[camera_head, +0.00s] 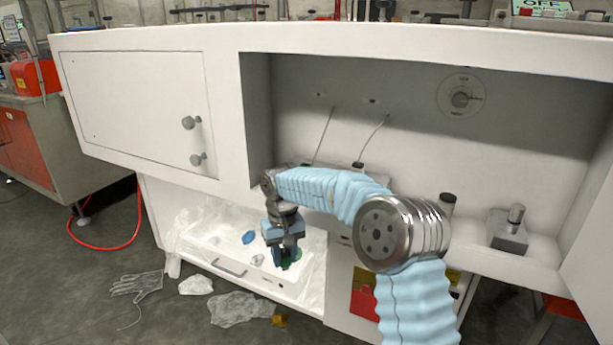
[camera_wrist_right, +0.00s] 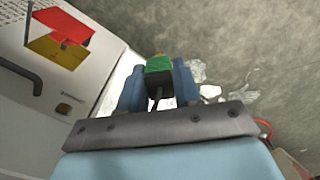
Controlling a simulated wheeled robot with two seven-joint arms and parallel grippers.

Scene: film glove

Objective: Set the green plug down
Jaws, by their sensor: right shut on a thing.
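The green plug (camera_wrist_right: 158,66) is between the fingertips of my right gripper (camera_wrist_right: 158,85) in the right wrist view, with a dark cord or stem running back from it. In the head view my right gripper (camera_head: 286,252) points down in front of the white cabinet, over the drawer area, and a bit of green shows at its tips. It is shut on the plug. Whether the plug touches anything below cannot be told. My left gripper is not in view.
A white drawer (camera_head: 230,268) with clear film lies under the gripper, with a small blue piece (camera_head: 249,237) on it. A clear glove (camera_head: 138,286) and crumpled film (camera_head: 240,308) lie on the floor. A metal block (camera_head: 508,232) stands on the right ledge.

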